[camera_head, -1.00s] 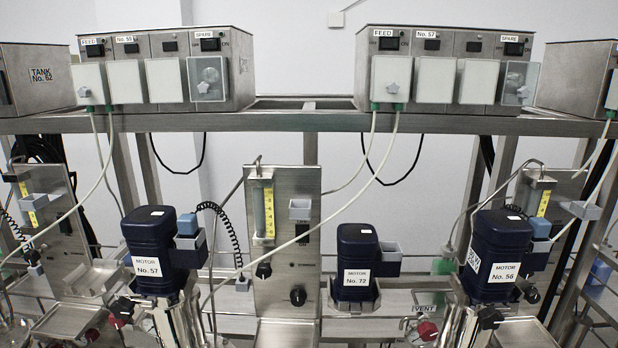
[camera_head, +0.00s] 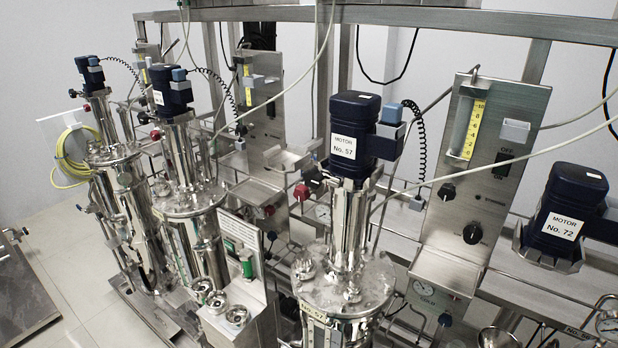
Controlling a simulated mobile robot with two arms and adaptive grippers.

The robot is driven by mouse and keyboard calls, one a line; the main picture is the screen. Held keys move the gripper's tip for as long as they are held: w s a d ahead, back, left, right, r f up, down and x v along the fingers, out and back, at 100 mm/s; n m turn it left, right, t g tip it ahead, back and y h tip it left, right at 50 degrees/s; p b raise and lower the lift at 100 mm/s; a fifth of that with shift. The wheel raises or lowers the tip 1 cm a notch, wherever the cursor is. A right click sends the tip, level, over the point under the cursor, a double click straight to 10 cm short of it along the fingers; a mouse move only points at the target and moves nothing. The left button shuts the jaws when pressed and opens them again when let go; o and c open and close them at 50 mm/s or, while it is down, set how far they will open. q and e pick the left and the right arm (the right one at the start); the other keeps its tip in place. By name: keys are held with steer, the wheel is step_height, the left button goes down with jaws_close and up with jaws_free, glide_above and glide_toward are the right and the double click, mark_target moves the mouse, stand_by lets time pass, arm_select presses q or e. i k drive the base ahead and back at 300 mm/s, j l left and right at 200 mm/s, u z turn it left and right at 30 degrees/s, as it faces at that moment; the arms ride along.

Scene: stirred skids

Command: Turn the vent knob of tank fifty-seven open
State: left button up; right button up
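Neither of my grippers is in view.
A steel panel (camera_head: 480,190) with a yellow scale and black knobs stands right of tank 57. The motor labelled No. 72 (camera_head: 565,215) is at the right. Other tanks (camera_head: 185,180) stand left. Pale tubes cross the space. Clear floor (camera_head: 60,240) shows at the left.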

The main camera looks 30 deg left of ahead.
mark_target(301, 192)
steer(key=k+u, duration=0.1)
steer(key=u, duration=0.25)
steer(key=k+j+u, duration=0.1)
steer(key=u, duration=0.25)
